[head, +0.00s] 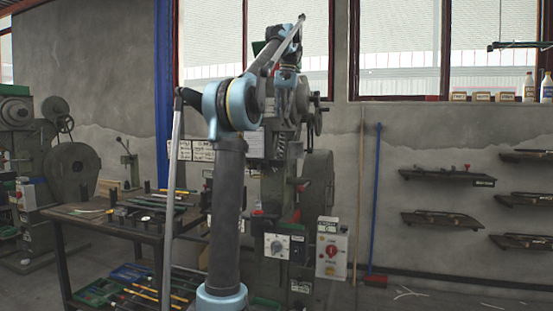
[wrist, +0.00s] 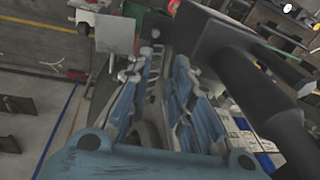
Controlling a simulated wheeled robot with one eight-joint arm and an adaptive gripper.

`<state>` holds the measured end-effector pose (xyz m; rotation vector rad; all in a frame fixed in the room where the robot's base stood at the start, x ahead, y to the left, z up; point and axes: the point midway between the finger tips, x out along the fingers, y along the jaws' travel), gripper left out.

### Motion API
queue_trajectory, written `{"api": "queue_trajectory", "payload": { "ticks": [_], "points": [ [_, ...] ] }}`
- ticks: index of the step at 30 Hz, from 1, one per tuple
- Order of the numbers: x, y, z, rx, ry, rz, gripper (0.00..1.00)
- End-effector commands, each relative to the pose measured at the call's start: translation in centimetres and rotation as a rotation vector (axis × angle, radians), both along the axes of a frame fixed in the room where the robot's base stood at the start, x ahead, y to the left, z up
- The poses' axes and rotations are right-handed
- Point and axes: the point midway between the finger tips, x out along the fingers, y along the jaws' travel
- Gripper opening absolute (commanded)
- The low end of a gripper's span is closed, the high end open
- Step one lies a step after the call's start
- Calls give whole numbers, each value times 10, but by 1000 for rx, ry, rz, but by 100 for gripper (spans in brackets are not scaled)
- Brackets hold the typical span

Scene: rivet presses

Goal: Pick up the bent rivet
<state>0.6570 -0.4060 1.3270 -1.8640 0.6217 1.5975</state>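I cannot make out a bent rivet for certain in either view. My gripper (wrist: 165,65) fills the middle of the wrist view. Its two blue-and-grey fingers stand apart with a gap between them, and I see nothing held in the gap. In the head view my arm reaches up and bends down in front of a tall green rivet press (head: 285,210). Its far end is small and partly lost against the press there. Small parts on the press are too small to tell.
A dark workbench (head: 90,221) with tools stands left of the press, with trays (head: 135,285) below it. Another machine (head: 40,160) is at far left. A blue pole (head: 376,190) leans on the wall, near wall shelves (head: 440,219). Thin pale pieces (head: 410,293) lie on the floor at right.

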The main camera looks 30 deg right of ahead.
Motion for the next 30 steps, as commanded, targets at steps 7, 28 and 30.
{"api": "queue_trajectory", "payload": {
  "ticks": [7,28,30],
  "points": [
    [-3,-11,-32,0,0,-20,20],
    [8,-11,-115,-1,0,-24,20],
    [8,-10,-119,0,-1,-24,20]
  ]
}}
